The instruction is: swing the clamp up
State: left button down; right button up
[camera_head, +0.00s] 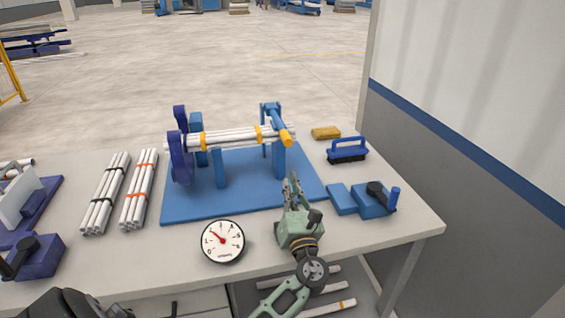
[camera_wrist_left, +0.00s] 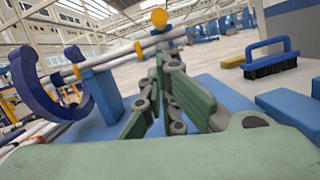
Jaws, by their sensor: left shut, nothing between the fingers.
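A blue rack (camera_head: 217,165) on a blue mat holds a bundle of white pipes (camera_head: 225,138) with yellow bands. The clamp (camera_head: 276,122) is a blue bar at the rack's right end, with an orange grip (camera_head: 287,138) pointing toward me. It slopes down from its post across the pipes' right ends. My left gripper (camera_head: 291,178) is shut and empty, below and in front of the orange grip, apart from it. In the left wrist view the gripper's fingertips (camera_wrist_left: 166,52) point toward the round orange grip end (camera_wrist_left: 159,18). My right gripper is not in view.
A blue brush (camera_head: 347,150) and a yellow block (camera_head: 326,133) lie to the right. A blue fixture with a black knob (camera_head: 372,198) stands near the right edge. A dial gauge (camera_head: 223,241) lies in front; banded pipe bundles (camera_head: 139,188) lie left.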

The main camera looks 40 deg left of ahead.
pick_arm(q)
jog(key=p+x, duration=0.1)
jog(key=x, duration=0.9)
jog(key=shift+w+a, duration=0.1)
